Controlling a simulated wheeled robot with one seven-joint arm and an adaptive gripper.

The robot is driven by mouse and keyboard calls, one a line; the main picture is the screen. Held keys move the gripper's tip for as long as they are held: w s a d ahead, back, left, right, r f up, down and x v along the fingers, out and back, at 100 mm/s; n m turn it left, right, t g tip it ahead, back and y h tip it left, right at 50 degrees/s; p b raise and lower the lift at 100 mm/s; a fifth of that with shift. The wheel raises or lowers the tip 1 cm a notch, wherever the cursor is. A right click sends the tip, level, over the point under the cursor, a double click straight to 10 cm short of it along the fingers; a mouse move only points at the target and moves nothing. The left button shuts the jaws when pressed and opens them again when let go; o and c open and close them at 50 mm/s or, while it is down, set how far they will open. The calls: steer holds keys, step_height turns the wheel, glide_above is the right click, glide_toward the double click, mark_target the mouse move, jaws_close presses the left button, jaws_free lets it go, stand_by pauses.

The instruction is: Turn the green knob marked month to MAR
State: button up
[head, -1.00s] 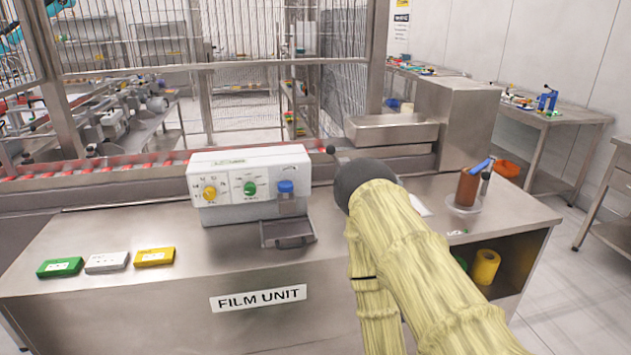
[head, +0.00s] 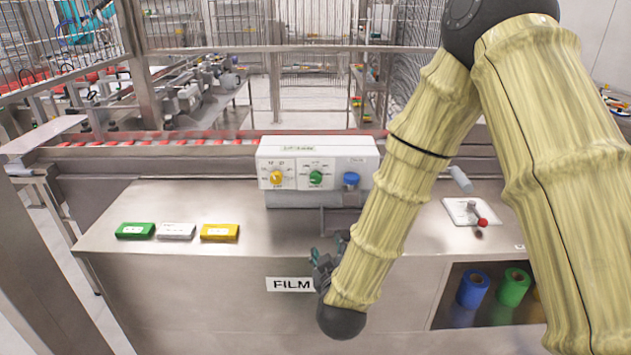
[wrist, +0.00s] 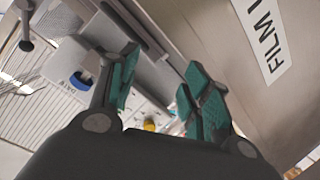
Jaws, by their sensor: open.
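The green knob (head: 316,177) sits in the middle of the front panel of a white control box (head: 280,150) on the steel bench. Its dial marks are too small to read. A yellow knob (head: 277,177) is left of it and a blue knob (head: 351,179) right of it. My gripper (head: 328,254) is low in front of the bench's front edge, apart from the box and partly hidden by my arm. In the wrist view my gripper (wrist: 155,88) is open and empty, with teal pads. The blue knob (wrist: 80,81) and yellow knob (wrist: 149,125) show there; the green knob is hidden.
Green (head: 135,230), white (head: 176,231) and yellow (head: 220,232) blocks lie on the left of the bench (head: 120,205). A red-tipped lever plate (head: 465,212) is at right. A conveyor with red items (head: 140,143) and a fence stand behind. Film rolls (head: 513,287) sit under the bench.

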mark_target(316, 180)
steer(key=w+a+r+n+t, duration=0.1)
steer(key=a+r+t, duration=0.1)
steer(key=r, duration=0.4)
steer(key=w+a+r+t, duration=0.1)
steer(key=a+r, duration=0.1)
steer(key=r, duration=0.4)
steer(key=shift+h, duration=0.3)
steer(key=w, duration=0.3)
steer(key=w+p, duration=0.1)
steer(key=w, duration=0.3)
steer(key=w+p, duration=0.1)
steer(key=w, duration=0.2)
steer(key=shift+w+d, duration=0.3)
steer(key=shift+w, duration=0.05)
steer(key=c, duration=1)
